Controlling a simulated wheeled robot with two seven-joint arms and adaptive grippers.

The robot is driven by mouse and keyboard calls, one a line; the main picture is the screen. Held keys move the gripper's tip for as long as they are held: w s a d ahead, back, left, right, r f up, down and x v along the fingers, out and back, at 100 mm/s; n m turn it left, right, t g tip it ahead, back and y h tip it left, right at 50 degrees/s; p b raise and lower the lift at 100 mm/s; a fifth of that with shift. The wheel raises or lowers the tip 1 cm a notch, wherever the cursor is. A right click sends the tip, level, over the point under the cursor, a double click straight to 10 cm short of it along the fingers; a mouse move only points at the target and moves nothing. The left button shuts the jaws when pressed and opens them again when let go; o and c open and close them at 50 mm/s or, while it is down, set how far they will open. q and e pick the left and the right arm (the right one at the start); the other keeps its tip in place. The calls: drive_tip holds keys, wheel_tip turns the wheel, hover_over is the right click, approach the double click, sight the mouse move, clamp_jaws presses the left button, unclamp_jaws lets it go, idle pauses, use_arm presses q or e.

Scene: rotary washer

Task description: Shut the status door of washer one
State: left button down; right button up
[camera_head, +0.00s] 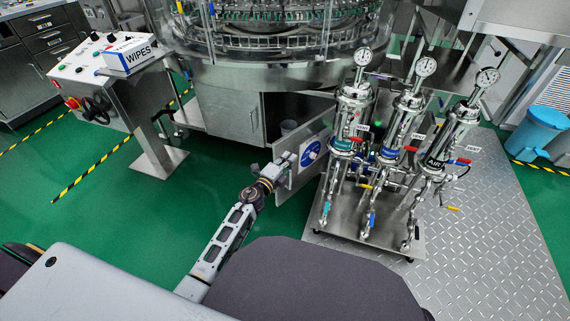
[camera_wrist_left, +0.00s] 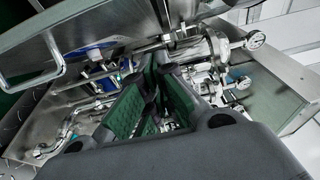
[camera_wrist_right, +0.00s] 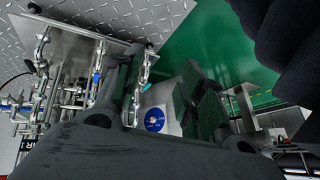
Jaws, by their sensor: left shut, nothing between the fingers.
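The washer's metal door (camera_head: 292,187) with a round blue sign (camera_head: 310,153) stands open, swung out from the washer base (camera_head: 230,115). A dark opening shows behind it. My left gripper (camera_head: 284,164) is at the door's sign-side face, beside the sign; I cannot tell whether it touches. In the left wrist view its fingers (camera_wrist_left: 152,85) are shut and empty, and a metal panel with a bar handle (camera_wrist_left: 62,70) is close by. My right gripper (camera_wrist_right: 165,90) is open and empty; the blue sign (camera_wrist_right: 155,119) shows between its fingers. The right gripper is not visible in the head view.
A stand with several gauge-topped filter columns (camera_head: 400,150) stands close to the right of the door. A control pedestal (camera_head: 110,75) with a wipes box (camera_head: 131,54) is at the left. A blue bin (camera_head: 545,128) is at the far right. Green floor left of the door is clear.

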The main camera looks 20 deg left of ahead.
sight(287, 146)
use_arm(q)
drive_tip(key=w, duration=0.2)
drive_tip(key=w+a+b, duration=0.1)
drive_tip(key=w, duration=0.1)
drive_tip(key=w+a+b, duration=0.1)
drive_tip(key=w, duration=0.1)
drive_tip(key=shift+w+a, duration=0.15)
use_arm(e)
drive_tip(key=shift+t, duration=0.3)
drive_tip(key=f, duration=0.4)
drive_tip(key=shift+s+a+f, duration=0.15)
drive_tip(key=shift+a, duration=0.15)
use_arm(q)
drive_tip(key=shift+a, duration=0.1)
use_arm(e)
drive_tip(key=shift+a, duration=0.1)
